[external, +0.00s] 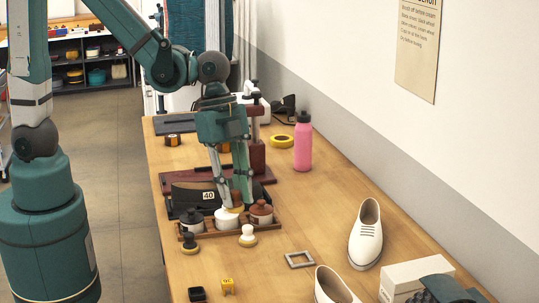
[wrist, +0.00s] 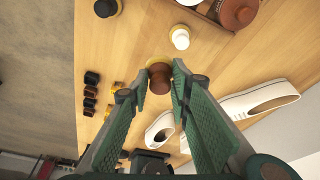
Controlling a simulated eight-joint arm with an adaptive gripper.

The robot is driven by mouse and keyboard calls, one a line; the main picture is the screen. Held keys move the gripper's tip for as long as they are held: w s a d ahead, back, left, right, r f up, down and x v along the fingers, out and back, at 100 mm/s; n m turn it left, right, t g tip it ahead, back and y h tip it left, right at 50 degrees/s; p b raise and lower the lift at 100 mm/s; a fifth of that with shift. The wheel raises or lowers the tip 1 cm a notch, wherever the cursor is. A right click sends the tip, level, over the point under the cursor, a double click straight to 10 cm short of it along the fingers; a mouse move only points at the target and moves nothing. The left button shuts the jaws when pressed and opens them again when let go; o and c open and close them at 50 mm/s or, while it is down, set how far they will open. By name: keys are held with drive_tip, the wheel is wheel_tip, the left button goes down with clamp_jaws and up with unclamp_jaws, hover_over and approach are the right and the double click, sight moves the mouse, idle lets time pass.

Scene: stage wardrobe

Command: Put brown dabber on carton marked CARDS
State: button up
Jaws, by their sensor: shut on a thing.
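The brown dabber (wrist: 159,80), a dark brown knob on a round yellow pad, is between my fingers in the wrist view. My gripper (wrist: 158,88) is shut on its knob. In the external view my gripper (external: 236,203) appears over the jar tray, and the dabber is mostly hidden by the fingers. No lettering reading CARDS is legible in either view.
The wooden tray (external: 213,237) holds black-, white- and brown-topped jars. A black dabber (external: 189,243) and a white dabber (external: 248,237) stand in front of it. White shoes (external: 366,235), a grey frame (external: 299,260) and a pink bottle (external: 303,143) are to the right. Bare tabletop lies between them.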

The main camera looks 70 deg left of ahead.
drive_tip(key=w+d+r+p, duration=0.2)
drive_tip(key=w+d+r, duration=0.1)
drive_tip(key=w+d, duration=0.6)
drive_tip(key=w+d+r+p, duration=0.25)
drive_tip(key=w+d, duration=0.35)
drive_tip(key=w, duration=0.4)
wheel_tip(320, 180, up, 2)
drive_tip(key=p, duration=0.3)
hover_over(424, 271)
drive_tip(key=a, duration=0.1)
drive_tip(key=shift+s+a, duration=0.1)
drive_tip(key=shift+s, duration=0.15)
drive_tip(key=shift+f, duration=3.15)
drive_tip(key=shift+f, duration=0.1)
drive_tip(key=shift+f+p, duration=0.35)
drive_tip(key=shift+f, duration=1.45)
drive_tip(key=shift+f, duration=0.1)
